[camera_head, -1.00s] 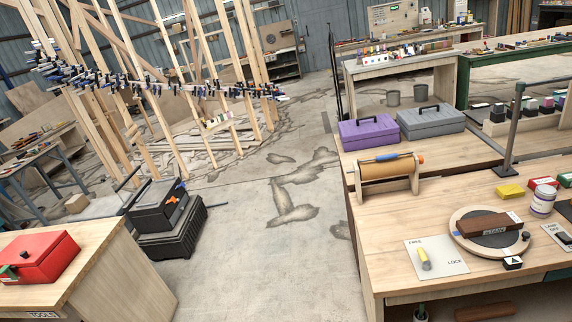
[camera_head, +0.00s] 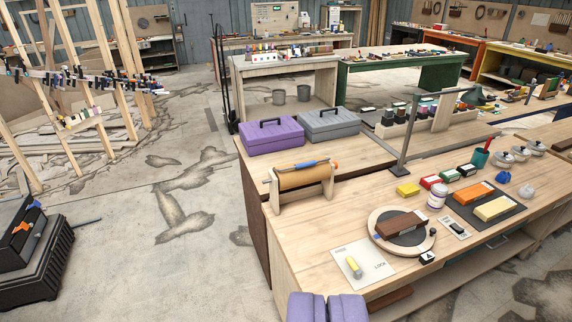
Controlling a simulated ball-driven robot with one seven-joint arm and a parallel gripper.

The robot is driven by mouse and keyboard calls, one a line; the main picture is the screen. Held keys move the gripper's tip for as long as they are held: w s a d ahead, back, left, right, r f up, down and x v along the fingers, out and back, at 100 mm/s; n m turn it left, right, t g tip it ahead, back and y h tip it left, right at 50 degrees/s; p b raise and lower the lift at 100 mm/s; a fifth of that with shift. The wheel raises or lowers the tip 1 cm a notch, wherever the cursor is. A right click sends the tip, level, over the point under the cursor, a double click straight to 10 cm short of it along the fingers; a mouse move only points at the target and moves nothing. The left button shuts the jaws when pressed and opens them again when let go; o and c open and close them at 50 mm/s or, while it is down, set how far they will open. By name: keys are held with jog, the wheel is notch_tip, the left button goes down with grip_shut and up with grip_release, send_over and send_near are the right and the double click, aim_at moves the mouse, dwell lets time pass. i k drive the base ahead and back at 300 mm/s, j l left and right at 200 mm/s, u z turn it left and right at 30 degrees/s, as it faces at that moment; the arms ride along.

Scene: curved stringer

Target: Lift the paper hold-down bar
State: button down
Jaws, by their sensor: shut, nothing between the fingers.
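A brown paper roll (camera_head: 303,178) sits in a wooden stand on the near workbench. A thin bar with a blue grip (camera_head: 303,164) and an orange end lies along the top of the roll; I take this as the paper hold-down bar. It looks down against or very close to the paper. My gripper (camera_head: 327,300) shows as two purple finger pads at the bottom edge, side by side and shut. It is empty and appears well nearer to me than the roll, apart from it.
Purple (camera_head: 271,136) and grey (camera_head: 328,124) toolboxes stand behind the roll. Floor is open at left.

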aim_at(303, 164)
jog(key=i+j+z, duration=0.15)
jog(key=i+j, duration=0.15)
jog(key=i, duration=0.15)
jog(key=i+j+z, duration=0.15)
jog(key=i+j, duration=0.15)
jog(key=i, duration=0.15)
jog(key=i+j+z, duration=0.15)
jog(key=i+j, duration=0.25)
jog(key=i+j+z, duration=0.15)
jog(key=i+j, duration=0.3)
jog(key=i+j+z, duration=0.15)
jog(key=i+j, duration=0.25)
jog(key=i+j+z, duration=0.15)
jog(key=i+j, duration=0.2)
jog(key=j, duration=0.25)
jog(key=i+j+z, duration=0.1)
jog(key=i+j, duration=0.2)
jog(key=j, duration=0.25)
